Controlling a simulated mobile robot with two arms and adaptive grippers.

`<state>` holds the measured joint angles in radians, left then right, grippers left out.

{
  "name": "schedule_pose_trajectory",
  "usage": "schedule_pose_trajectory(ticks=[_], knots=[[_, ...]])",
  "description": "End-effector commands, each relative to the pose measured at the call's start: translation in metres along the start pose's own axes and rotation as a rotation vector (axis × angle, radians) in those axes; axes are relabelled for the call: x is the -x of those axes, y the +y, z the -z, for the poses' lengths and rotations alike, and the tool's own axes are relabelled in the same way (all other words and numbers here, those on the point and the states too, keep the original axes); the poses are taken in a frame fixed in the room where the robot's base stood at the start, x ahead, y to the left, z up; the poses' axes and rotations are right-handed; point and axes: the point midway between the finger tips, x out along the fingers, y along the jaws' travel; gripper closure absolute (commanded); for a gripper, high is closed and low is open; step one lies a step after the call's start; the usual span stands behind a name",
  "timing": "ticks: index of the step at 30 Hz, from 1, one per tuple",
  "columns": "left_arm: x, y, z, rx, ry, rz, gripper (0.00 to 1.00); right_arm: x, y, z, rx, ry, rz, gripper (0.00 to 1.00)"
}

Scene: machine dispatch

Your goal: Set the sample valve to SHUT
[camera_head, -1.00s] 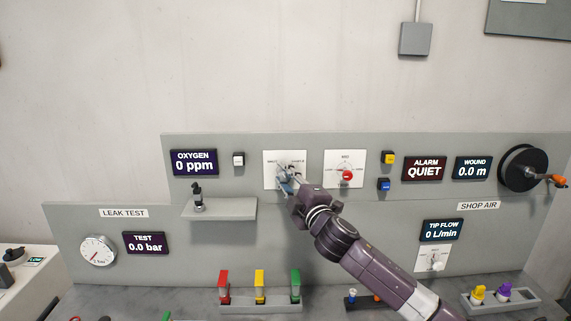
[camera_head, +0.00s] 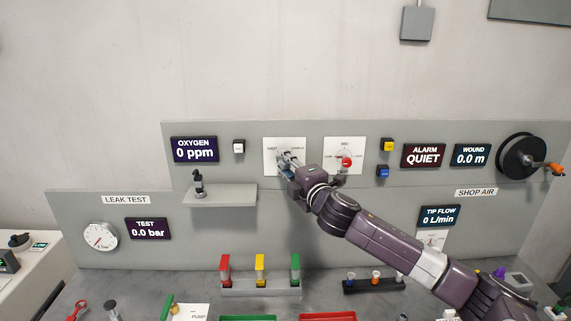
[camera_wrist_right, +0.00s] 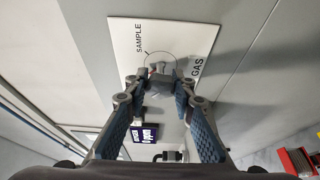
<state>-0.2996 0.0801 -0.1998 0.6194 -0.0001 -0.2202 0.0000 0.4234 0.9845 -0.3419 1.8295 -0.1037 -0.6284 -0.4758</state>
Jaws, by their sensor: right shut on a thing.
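The sample valve's white plate (camera_head: 270,168) is on the grey wall panel, left of a similar plate with a red knob. Small lettering stands at its upper left and upper right, too small to read surely in the head view. In the right wrist view the plate (camera_wrist_right: 125,40) shows the words SAMPLE and GAS and a thin arc. My right gripper (camera_head: 286,162) reaches the plate from the lower right. The right wrist view shows its fingers (camera_wrist_right: 160,92) shut on the grey valve knob (camera_wrist_right: 160,72). The knob's pointing direction is mostly hidden. My left gripper is out of view.
The plate with the red knob (camera_head: 346,162) is close to my right wrist. A grey shelf (camera_head: 220,197) with a small black device juts out at lower left. Red, yellow and green handles (camera_head: 260,267) stand on the bench below.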

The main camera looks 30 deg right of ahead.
Motion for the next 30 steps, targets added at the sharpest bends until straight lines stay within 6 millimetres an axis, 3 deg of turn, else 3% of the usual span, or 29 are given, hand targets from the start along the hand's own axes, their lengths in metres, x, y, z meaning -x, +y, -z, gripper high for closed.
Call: schedule_pose_trajectory(ticks=[2,3,8,20,30], knots=[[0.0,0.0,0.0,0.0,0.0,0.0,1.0,0.0,-0.004,0.002,0.001,0.003,0.005,1.0],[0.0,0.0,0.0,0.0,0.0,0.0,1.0,0.0,-0.004,0.002,0.0,0.003,0.005,0.76],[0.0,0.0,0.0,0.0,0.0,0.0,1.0,0.0,-0.003,0.001,0.0,0.002,0.004,0.58],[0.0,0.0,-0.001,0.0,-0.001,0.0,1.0,0.006,-0.002,0.001,-0.001,0.001,0.002,0.58],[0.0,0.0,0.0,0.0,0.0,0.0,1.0,0.051,-0.003,0.001,0.002,0.002,0.005,0.58]])
